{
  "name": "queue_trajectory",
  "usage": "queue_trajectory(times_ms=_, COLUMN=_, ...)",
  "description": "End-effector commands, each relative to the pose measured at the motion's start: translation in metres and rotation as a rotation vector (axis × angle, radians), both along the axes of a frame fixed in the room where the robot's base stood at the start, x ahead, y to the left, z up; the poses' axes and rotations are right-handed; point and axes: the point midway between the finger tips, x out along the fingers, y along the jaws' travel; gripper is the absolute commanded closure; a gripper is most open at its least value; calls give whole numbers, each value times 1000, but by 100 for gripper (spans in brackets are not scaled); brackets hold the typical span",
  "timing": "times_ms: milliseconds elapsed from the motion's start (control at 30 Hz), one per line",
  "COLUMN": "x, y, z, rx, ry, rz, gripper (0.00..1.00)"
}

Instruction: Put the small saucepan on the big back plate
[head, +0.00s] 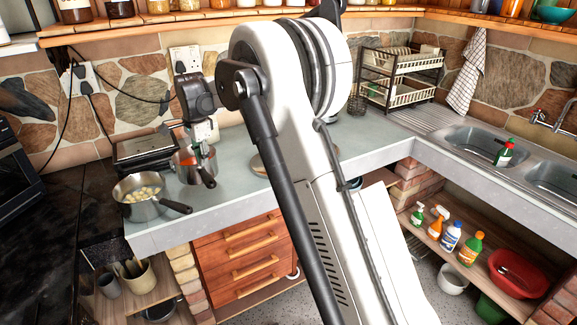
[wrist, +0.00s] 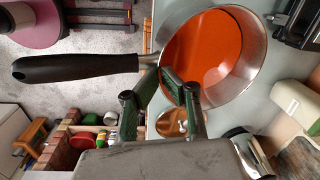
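The small saucepan (head: 184,173) is steel with orange-red contents and a black handle. It fills the upper middle of the wrist view (wrist: 252,75), its handle pointing left. My gripper (head: 201,150) is over its handle side. In the wrist view, my gripper's fingers (wrist: 161,76) close together at the pan wall by the handle root, one finger over the inside and one outside. I cannot tell whether the pan touches the worktop.
A second saucepan (head: 132,207) with pale pieces inside stands at front left, handle pointing right. A round wooden item (head: 258,163) lies on the worktop (head: 232,190), partly behind my arm. A dish rack (head: 400,75) and sink (head: 478,147) are at right. A shelf runs above.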

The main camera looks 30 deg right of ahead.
Motion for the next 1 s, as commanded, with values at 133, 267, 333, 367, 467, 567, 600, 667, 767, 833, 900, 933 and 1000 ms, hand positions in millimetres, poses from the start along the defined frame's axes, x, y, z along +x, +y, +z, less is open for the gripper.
queue_trajectory(times_ms=133, x=25, y=-19, z=-6, rx=2, ry=-35, rz=-1, gripper=100)
queue_trajectory(times_ms=267, x=40, y=-30, z=-15, rx=3, ry=-58, rz=0, gripper=100)
queue_trajectory(times_ms=333, x=42, y=-31, z=-24, rx=3, ry=-62, rz=1, gripper=100)
queue_trajectory(times_ms=367, x=42, y=-31, z=-29, rx=3, ry=-62, rz=1, gripper=100)
queue_trajectory(times_ms=467, x=42, y=-31, z=-45, rx=3, ry=-62, rz=2, gripper=100)
queue_trajectory(times_ms=567, x=41, y=-31, z=-58, rx=3, ry=-62, rz=1, gripper=100)
queue_trajectory(times_ms=600, x=41, y=-31, z=-62, rx=3, ry=-61, rz=1, gripper=100)
queue_trajectory(times_ms=667, x=41, y=-31, z=-66, rx=3, ry=-61, rz=1, gripper=100)
queue_trajectory(times_ms=767, x=41, y=-31, z=-70, rx=3, ry=-61, rz=1, gripper=100)
queue_trajectory(times_ms=833, x=41, y=-31, z=-74, rx=3, ry=-61, rz=1, gripper=100)
queue_trajectory(times_ms=900, x=41, y=-31, z=-81, rx=3, ry=-61, rz=1, gripper=100)
queue_trajectory(times_ms=933, x=41, y=-31, z=-84, rx=3, ry=-61, rz=1, gripper=100)
queue_trajectory(times_ms=1000, x=41, y=-31, z=-93, rx=3, ry=-61, rz=1, gripper=100)
